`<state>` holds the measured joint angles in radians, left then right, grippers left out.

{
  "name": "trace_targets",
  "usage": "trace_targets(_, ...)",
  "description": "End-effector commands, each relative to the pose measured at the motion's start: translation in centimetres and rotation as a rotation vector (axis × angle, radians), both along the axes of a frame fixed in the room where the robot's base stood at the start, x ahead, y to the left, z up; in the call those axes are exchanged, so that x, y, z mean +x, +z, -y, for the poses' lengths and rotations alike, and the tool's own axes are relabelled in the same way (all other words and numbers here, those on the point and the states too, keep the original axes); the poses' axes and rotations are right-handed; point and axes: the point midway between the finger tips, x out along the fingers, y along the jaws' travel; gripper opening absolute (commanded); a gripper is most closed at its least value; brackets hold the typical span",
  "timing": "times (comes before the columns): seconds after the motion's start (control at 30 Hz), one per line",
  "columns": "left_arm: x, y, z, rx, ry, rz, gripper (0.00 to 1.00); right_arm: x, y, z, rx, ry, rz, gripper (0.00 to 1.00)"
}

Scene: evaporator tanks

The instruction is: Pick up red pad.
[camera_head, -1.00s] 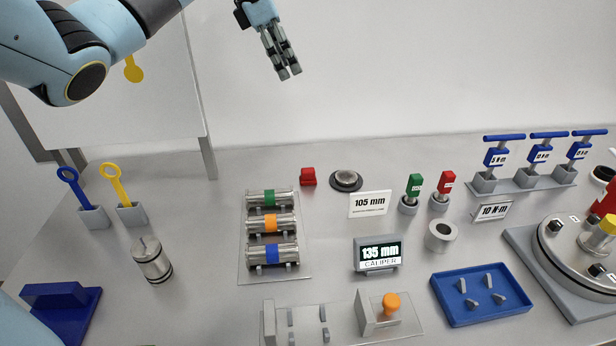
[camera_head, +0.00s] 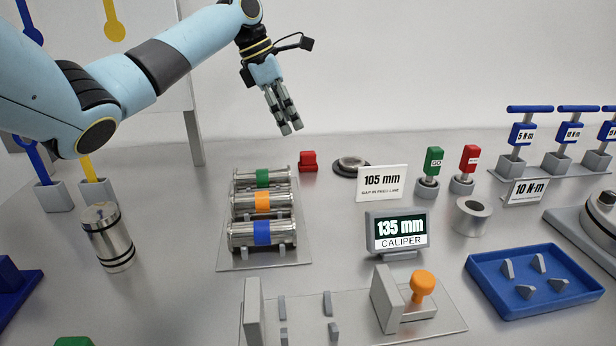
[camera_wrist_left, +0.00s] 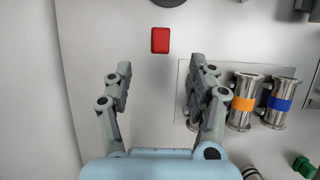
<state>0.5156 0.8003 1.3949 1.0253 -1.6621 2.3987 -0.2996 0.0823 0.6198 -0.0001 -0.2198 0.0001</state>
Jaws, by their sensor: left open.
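The red pad (camera_head: 308,161) is a small red block on the grey table, behind the rack of banded cylinders and left of a dark round disc. In the left wrist view the red pad (camera_wrist_left: 160,40) lies ahead of and between the fingers, apart from them. My left gripper (camera_head: 290,130) is open and empty, in the air above and a little left of the pad in the head view. In the left wrist view its two fingers (camera_wrist_left: 158,80) are spread apart. My right gripper is not in view.
A round dark disc (camera_head: 351,166) and a 105 mm sign (camera_head: 382,182) stand right of the pad. A caliper display (camera_head: 397,233) is nearer.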

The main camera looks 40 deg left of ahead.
Motion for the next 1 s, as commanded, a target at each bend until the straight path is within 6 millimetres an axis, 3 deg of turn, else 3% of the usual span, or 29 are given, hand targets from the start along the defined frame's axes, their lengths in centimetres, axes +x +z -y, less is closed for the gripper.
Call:
trace_targets(0.2,1.1,-3.3,1.0,-0.004,0.000,0.000,0.58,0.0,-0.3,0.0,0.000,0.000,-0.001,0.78)
trace_targets(0.43,1.8,-5.2,1.6,-0.003,-0.001,-0.001,0.58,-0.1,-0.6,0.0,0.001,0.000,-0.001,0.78)
trace_targets(0.7,3.1,-8.7,2.6,0.000,0.001,-0.002,0.58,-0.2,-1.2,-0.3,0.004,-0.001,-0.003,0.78)
trace_targets(1.0,3.2,-9.0,2.7,0.001,-0.002,0.000,0.56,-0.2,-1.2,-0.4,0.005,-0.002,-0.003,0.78)
